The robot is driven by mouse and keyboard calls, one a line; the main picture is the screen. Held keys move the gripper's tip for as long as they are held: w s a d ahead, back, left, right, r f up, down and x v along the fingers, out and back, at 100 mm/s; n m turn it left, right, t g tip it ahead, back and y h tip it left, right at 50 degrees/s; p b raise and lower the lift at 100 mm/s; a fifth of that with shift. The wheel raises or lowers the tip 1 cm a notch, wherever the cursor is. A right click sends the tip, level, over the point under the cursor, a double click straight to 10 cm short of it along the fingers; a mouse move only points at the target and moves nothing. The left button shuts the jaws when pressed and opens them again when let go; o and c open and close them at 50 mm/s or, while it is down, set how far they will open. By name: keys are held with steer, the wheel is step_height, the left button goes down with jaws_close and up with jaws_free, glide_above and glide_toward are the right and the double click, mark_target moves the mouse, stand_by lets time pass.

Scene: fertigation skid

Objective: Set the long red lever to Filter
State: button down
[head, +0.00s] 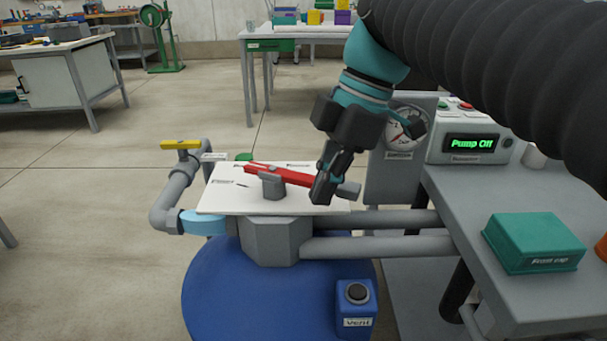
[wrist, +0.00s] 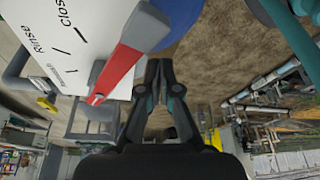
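The long red lever (head: 290,175) lies across a white label plate (head: 240,200) on a grey valve body above a blue tank. Its thin red end points to the back left in the head view, and its grey end (head: 349,190) sticks out at the right. In the wrist view the red lever (wrist: 120,68) is left of my fingers. "Rinse" and a partly cut-off "Clos…" are readable there; I cannot read a Filter label. My gripper (head: 322,188) is at the lever's grey-end side, its fingers (wrist: 159,66) together with nothing seen between them. Contact with the lever is unclear.
A yellow-handled valve (head: 181,145) on grey pipe stands left of the plate. A gauge (head: 404,127) and a panel reading "Pump Off" (head: 470,143) are behind right. A green box (head: 533,242) sits on the right bench. A blue vent button box (head: 356,306) is in front.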

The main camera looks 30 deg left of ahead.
step_height(320, 180, up, 10)
steer(key=p, duration=0.1)
steer(key=shift+w+a+f+p, duration=0.15)
steer(key=shift+w+f+p, duration=0.1)
steer(key=shift+p, duration=0.15)
